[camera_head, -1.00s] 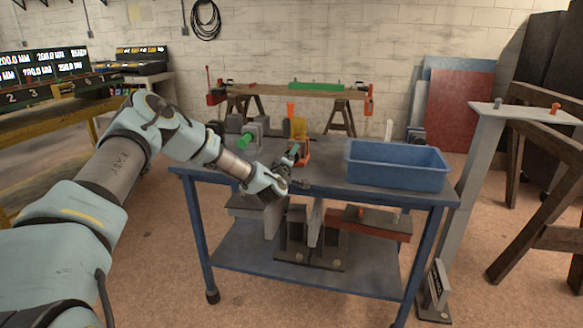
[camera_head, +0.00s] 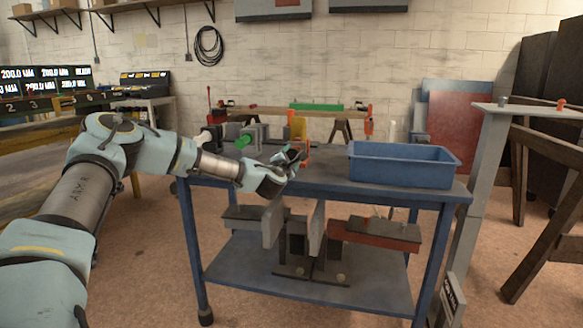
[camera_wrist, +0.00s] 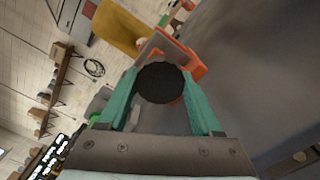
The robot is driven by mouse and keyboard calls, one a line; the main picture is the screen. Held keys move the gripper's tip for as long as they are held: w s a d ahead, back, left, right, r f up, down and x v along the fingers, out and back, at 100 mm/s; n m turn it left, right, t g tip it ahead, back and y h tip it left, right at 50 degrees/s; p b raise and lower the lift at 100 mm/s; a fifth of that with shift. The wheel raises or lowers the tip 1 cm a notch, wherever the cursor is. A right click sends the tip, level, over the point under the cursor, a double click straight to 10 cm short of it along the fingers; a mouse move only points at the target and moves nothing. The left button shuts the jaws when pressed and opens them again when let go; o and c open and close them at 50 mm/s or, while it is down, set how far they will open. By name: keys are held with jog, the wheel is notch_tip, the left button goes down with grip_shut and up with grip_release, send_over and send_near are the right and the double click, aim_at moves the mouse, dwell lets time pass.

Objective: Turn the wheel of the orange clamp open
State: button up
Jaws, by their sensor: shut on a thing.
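The orange clamp (camera_head: 306,154) stands on the blue bench, left of the blue bin. In the wrist view its orange body (camera_wrist: 195,66) lies just beyond my fingers. Its dark round wheel (camera_wrist: 162,84) sits between the two teal fingers of my gripper (camera_wrist: 160,79), seen face on. My gripper (camera_head: 289,158) is shut on the wheel, at the clamp's near left side. In the head view the wheel is largely hidden by my gripper.
A blue bin (camera_head: 405,150) stands on the bench (camera_head: 335,181) to the right. Grey and red clamps (camera_head: 375,231) fill space below the benchtop.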

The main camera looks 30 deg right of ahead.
jog(key=n+b, duration=0.4)
jog(key=shift+f+n, duration=0.3)
jog(key=shift+f, duration=0.05)
jog(key=n+b, duration=0.3)
jog(key=shift+n, duration=0.4)
jog(key=n+b, duration=0.3)
jog(key=n, duration=0.1)
jog(key=shift+s+d+b, duration=0.1)
jog(key=shift+b, duration=0.3)
jog(key=shift+r+n+b, duration=0.15)
jog(key=shift+n+b, duration=0.15)
jog(key=shift+n, duration=0.3)
jog(key=o, duration=1.4)
jog(key=shift+r, duration=0.1)
